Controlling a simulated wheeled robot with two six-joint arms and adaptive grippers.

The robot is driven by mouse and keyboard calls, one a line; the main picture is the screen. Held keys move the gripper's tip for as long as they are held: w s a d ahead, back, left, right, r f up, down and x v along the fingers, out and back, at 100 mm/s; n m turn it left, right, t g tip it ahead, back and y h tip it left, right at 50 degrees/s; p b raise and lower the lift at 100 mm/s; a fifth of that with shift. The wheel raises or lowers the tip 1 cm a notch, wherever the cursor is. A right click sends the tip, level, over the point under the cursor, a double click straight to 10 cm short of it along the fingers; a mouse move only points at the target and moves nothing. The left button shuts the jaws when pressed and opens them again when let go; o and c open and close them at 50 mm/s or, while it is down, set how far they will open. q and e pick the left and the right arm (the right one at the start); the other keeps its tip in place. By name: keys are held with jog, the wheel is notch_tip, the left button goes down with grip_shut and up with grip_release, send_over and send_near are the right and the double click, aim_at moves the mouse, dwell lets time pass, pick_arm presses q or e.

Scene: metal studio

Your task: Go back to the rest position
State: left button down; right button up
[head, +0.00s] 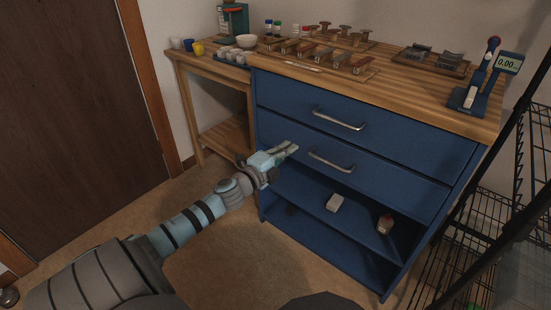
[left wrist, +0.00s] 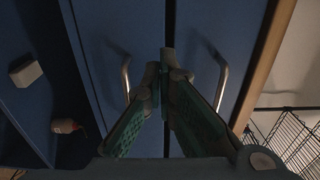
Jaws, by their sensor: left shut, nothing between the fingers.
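My left gripper (head: 285,149) is shut and empty in front of the blue cabinet (head: 400,164), close to its lower drawer in the head view. In the left wrist view its fingertips (left wrist: 162,68) meet, with a drawer handle on each side. The upper drawer handle (head: 338,119) and the lower drawer handle (head: 331,162) are silver bars. Both drawers look closed. I cannot tell whether the fingertips touch the drawer front. My right gripper does not show.
The open shelf below holds a white block (head: 334,202) and a small bottle (head: 385,223). A wire rack (head: 515,225) stands at the right, a door (head: 75,110) at the left. Floor (head: 215,260) is open in front.

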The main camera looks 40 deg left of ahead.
pick_arm(q)
jog(key=s, duration=0.1)
jog(key=s+b, duration=0.1)
jog(key=s, duration=0.2)
jog(key=shift+s+d+r+b, duration=0.1)
jog(key=shift+s+d+b, duration=0.15)
jog(key=shift+s+b, duration=0.15)
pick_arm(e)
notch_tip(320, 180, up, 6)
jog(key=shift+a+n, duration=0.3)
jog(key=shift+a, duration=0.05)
pick_arm(q)
jog(key=shift+a, duration=0.1)
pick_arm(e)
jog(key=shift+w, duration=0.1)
